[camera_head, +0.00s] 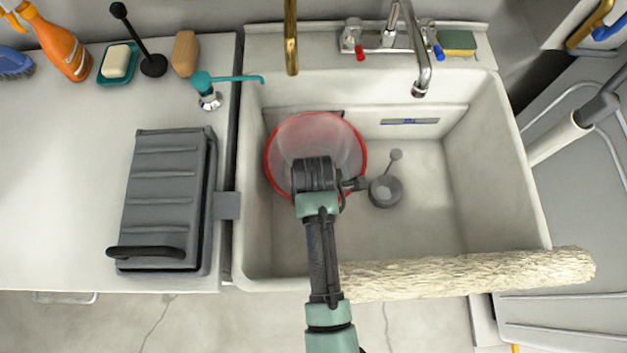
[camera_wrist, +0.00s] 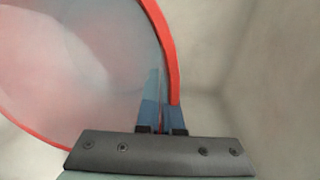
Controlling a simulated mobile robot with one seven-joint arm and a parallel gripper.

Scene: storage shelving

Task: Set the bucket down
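The bucket (camera_head: 322,132) is pale and translucent with a red rim. In the head view it is inside the left part of the white sink (camera_head: 490,175). I cannot tell whether its base touches the sink floor. My gripper (camera_wrist: 163,105) is at the bucket's rim, with its blue fingers close together and the rim and wall between them. In the head view my wrist covers the near side of the bucket and hides the fingertips. The bucket (camera_wrist: 75,65) fills the left of the wrist view, its red rim curving down to the fingers.
A dark drain stopper (camera_head: 385,190) lies right of the bucket. The faucet (camera_head: 418,60) hangs over the back of the sink. A fluffy cream roller (camera_head: 470,273) lies across the front edge. A grey case (camera_head: 165,195) and an orange spray bottle (camera_head: 60,45) are on the left counter.

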